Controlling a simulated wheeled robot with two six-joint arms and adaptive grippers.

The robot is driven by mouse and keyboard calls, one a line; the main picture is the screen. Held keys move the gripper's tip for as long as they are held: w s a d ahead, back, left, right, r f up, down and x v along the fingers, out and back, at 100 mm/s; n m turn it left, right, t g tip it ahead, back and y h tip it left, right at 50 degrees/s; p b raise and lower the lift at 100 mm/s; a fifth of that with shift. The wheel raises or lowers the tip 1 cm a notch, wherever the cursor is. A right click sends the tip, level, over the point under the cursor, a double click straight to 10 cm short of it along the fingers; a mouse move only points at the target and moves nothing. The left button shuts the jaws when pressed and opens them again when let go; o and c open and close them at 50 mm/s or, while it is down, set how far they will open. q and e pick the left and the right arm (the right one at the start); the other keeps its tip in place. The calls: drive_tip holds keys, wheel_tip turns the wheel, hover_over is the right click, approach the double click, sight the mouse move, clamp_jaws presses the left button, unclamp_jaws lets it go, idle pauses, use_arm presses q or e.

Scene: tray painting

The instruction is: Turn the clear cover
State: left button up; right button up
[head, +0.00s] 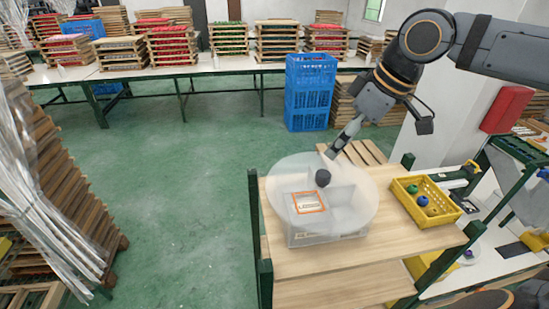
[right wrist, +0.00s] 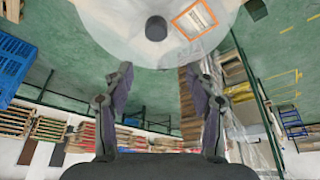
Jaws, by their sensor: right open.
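The clear cover (head: 357,205) is a round, translucent disc with a dark knob (head: 323,178) at its middle and an orange-framed label (head: 309,202) showing beside the knob. It lies over a pale see-through box (head: 330,239) on the wooden bench and overhangs the box's sides. My right gripper (head: 332,153) is at the cover's far edge, pointing down and left. In the right wrist view its fingers (right wrist: 158,78) are spread with nothing between them. The cover (right wrist: 110,25) and its knob (right wrist: 156,28) show beyond the fingertips. My left gripper is out of view.
A yellow crate (head: 443,217) with several coloured round items stands right of the cover on the wooden bench (head: 385,250). A pallet-like slatted piece (head: 365,152) lies behind. Blue crates (head: 308,95) stand on the floor at the back. The green floor (head: 180,190) left of the bench is free.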

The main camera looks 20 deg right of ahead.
approach(324, 173)
wheel_tip(324, 173, down, 2)
drive_tip(key=x, duration=0.4)
drive_tip(key=a+x, duration=0.1)
drive_tip(key=x, duration=0.1)
drive_tip(key=shift+w+p, duration=0.35)
drive_tip(key=shift+w, duration=0.1)
drive_tip(key=shift+d+f, duration=0.1)
drive_tip(key=shift+f, duration=0.1)
drive_tip(key=shift+s+d+f, duration=0.1)
drive_tip(key=shift+d, duration=0.2)
drive_tip(key=shift+c, duration=0.8)
drive_tip(key=shift+a, duration=0.2)
drive_tip(key=c, duration=0.5)
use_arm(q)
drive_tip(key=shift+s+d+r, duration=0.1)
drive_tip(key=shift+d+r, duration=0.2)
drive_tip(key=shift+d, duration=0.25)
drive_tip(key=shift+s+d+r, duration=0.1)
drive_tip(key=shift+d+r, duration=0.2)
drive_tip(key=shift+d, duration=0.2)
use_arm(e)
clamp_jaws()
